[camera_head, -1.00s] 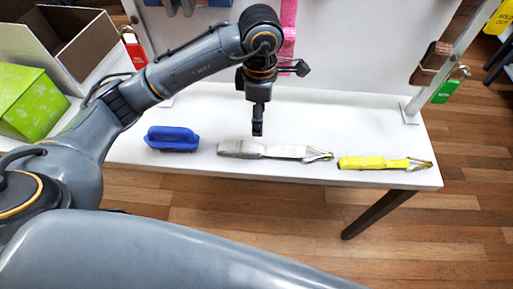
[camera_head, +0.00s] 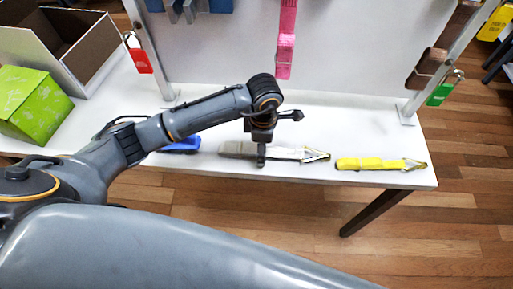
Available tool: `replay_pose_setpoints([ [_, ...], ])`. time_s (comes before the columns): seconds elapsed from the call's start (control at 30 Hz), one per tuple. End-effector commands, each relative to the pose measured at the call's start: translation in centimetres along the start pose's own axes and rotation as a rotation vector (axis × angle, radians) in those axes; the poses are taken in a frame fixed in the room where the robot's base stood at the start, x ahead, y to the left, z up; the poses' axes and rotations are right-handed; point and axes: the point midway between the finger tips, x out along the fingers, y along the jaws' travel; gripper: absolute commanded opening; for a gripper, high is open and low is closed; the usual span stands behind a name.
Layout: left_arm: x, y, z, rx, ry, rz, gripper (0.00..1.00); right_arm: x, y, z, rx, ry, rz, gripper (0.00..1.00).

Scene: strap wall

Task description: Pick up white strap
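The white strap (camera_head: 285,154) lies on the white table, its metal hook (camera_head: 315,155) pointing right. Its left part looks greyish. My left gripper (camera_head: 261,161) points down at the strap's middle and overlaps it in the view. The fingers look edge-on, so I cannot tell whether they are open or shut, or whether they touch the strap. My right gripper is not in view.
A yellow strap (camera_head: 372,164) lies to the right on the table (camera_head: 210,105). A blue object (camera_head: 184,145) is partly hidden behind my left arm. A pink strap (camera_head: 286,45) hangs on the panel. A green box (camera_head: 32,104) and an open box (camera_head: 75,48) stand left.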

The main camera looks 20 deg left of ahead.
Motion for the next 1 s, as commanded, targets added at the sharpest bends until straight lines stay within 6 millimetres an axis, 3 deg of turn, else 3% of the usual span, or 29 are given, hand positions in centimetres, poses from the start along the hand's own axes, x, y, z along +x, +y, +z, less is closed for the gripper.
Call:
replay_pose_setpoints([
  [0.17,0.0,0.0,0.0,0.0,0.0,0.0,0.57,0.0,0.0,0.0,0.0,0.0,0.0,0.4],
  [0.4,0.0,0.0,0.0,0.0,0.0,0.0,0.09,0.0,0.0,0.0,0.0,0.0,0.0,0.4],
  [0.47,0.0,0.0,0.0,0.0,0.0,0.0,0.0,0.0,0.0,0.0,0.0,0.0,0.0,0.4],
  [0.77,-0.3,0.1,0.0,0.0,-0.001,0.001,0.0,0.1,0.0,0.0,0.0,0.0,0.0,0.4],
  [1.0,-2.6,0.2,0.1,0.002,-0.003,0.004,0.0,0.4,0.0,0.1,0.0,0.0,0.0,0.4],
])
